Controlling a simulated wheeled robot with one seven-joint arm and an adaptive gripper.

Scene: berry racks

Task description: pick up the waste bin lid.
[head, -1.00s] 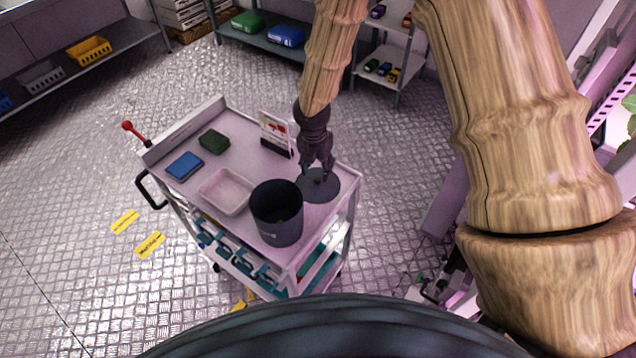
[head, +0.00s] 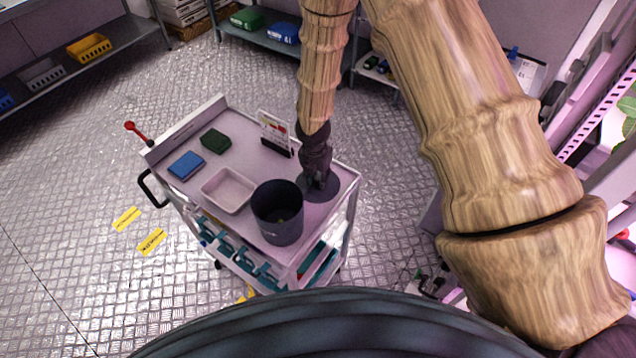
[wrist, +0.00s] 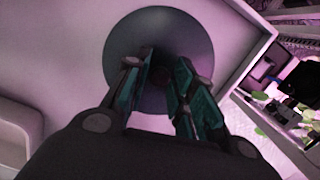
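The waste bin lid (head: 323,194) is a flat dark grey disc lying on the cart top, to the right of the waste bin. In the wrist view the lid (wrist: 195,35) lies under my fingers, and a small dark knob (wrist: 160,76) shows near its middle. My gripper (head: 318,183) points down over the lid. In the wrist view my gripper (wrist: 162,60) is open, its two teal-padded fingers on either side of the knob. Whether the fingers touch the knob or lid I cannot tell. The dark waste bin (head: 278,222) stands upright and uncovered.
The cart top (head: 245,155) also holds a white tray (head: 228,190), a blue box (head: 186,165), a green box (head: 215,141) and a sign stand (head: 276,132) close to my gripper. The cart's raised rim (wrist: 245,75) runs beside the lid.

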